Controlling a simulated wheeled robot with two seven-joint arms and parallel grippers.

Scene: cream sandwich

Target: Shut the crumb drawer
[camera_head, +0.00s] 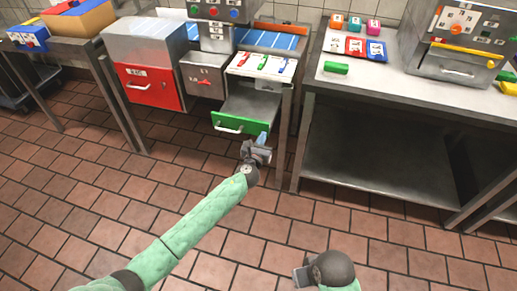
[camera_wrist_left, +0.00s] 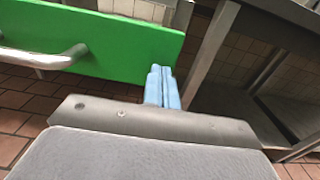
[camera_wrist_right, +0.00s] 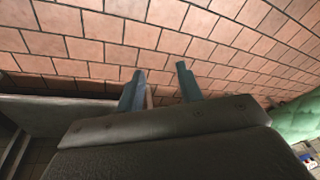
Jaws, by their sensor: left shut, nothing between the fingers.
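The crumb drawer (camera_head: 241,122) has a green front with a pale bar handle and stands pulled out below the machine, its grey inside showing. My left gripper (camera_head: 262,138) is shut and empty at the right end of the green front. In the left wrist view its blue fingertips (camera_wrist_left: 162,86) are together in front of the green panel (camera_wrist_left: 110,45), near its right edge; I cannot tell whether they touch it. The handle (camera_wrist_left: 45,60) is to their left. My right gripper (camera_wrist_right: 160,90) is open and empty over the floor, away from the drawer.
A red-fronted drawer (camera_head: 150,86) is at the left of the machine. A steel table (camera_head: 410,85) stands at the right, with a green block (camera_head: 336,68) and coloured cubes on it. A table leg is close to the right of the drawer. The tiled floor in front is clear.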

